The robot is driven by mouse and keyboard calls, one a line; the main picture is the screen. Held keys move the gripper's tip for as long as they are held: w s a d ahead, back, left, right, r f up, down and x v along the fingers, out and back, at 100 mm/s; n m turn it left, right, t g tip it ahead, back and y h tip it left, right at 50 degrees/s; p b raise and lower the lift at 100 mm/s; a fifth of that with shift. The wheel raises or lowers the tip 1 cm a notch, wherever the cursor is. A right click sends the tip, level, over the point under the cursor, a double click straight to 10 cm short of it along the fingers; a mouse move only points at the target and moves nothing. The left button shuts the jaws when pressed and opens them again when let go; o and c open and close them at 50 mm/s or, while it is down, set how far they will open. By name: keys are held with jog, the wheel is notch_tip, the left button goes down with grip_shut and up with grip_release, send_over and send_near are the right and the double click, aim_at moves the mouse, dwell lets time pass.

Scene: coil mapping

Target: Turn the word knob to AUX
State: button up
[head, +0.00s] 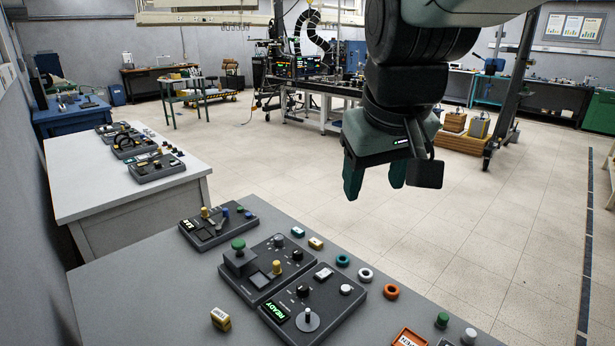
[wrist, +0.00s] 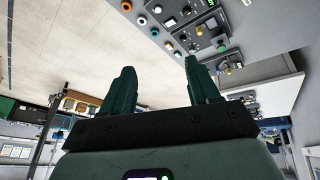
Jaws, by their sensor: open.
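Several small knobs sit on the dark control panels on the near grey table. One black knob (head: 302,291) is on the panel with the green READY display (head: 278,312). Two more, a black knob (head: 297,255) and a dark dial (head: 278,240), are on the panel behind it. The lettering is too small to tell which is the word knob or where it points. My gripper (head: 374,186) is open and empty, in the air beyond the table's far right edge, apart from the panels. Its two green fingers also show in the wrist view (wrist: 160,68), with the panels beyond them.
A green mushroom-shaped knob (head: 238,245) and a yellow-topped lever (head: 276,267) stand up near the black knobs. Teal, white and orange rings (head: 391,291) lie right of the panels. A yellow block (head: 220,318) is at the front left. The floor (head: 460,220) on the right is clear.

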jog(key=w+a+f+n, duration=0.2)
jog(key=w+f, duration=0.1)
jog(key=w, duration=0.6)
jog(key=n+g+y, duration=0.2)
jog(key=n+y, duration=0.1)
jog(key=n, duration=0.1)
send_over(298, 251)
jog(key=s+d, duration=0.3)
notch_tip(298, 251, down, 29)
jog(key=x, duration=1)
jog(key=shift+w+f, duration=0.1)
jog(key=shift+f, duration=0.2)
jog(key=c, duration=1)
jog(key=shift+c, duration=0.2)
